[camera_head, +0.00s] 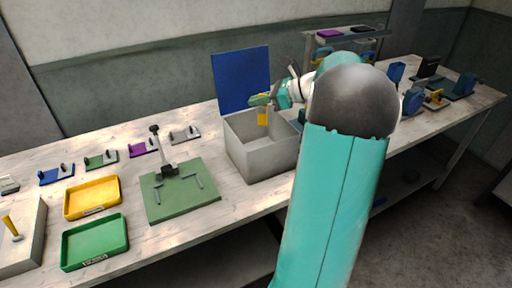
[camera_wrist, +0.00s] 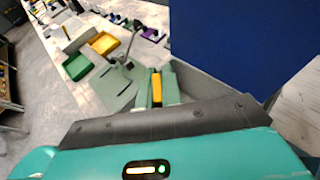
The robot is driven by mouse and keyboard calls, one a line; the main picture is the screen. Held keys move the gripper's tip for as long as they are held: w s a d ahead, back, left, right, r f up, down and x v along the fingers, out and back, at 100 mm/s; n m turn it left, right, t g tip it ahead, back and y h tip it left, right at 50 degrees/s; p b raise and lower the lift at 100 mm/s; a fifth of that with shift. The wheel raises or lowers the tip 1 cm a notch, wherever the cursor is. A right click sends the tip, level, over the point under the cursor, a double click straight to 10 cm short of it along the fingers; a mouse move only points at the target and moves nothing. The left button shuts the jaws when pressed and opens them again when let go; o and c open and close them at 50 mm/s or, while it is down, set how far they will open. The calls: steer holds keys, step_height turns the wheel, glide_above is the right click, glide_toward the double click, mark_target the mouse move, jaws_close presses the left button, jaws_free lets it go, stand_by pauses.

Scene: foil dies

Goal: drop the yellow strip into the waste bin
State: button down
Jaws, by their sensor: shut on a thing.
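The yellow strip (camera_head: 263,117) hangs down from my gripper (camera_head: 262,100) over the opening of the grey open-topped waste bin (camera_head: 262,160) in the head view. In the wrist view the yellow strip (camera_wrist: 156,88) sits between the two fingers of my gripper (camera_wrist: 157,80), which is shut on it. The strip's lower end is above or just inside the bin's rim; I cannot tell which. My arm hides the bin's right side.
A blue panel (camera_head: 241,80) stands upright behind the bin. Left of the bin are a green plate with a clamp (camera_head: 180,200), a yellow tray (camera_head: 92,197) and a green tray (camera_head: 95,242). Small coloured dies line the table's back. Bare table lies around the bin's left.

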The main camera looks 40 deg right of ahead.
mark_target(260, 115)
steer(key=shift+s+d+f, duration=0.1)
steer(key=shift+s+f, duration=0.05)
steer(key=shift+f, duration=1.2)
steer(key=shift+s+d+f, duration=0.1)
steer(key=shift+s+f, duration=0.05)
steer(key=shift+f, duration=1.2)
steer(key=shift+a, duration=0.1)
steer(key=c, duration=1.5)
jaws_free()
steer(key=shift+w, duration=0.1)
steer(key=v, duration=1.4)
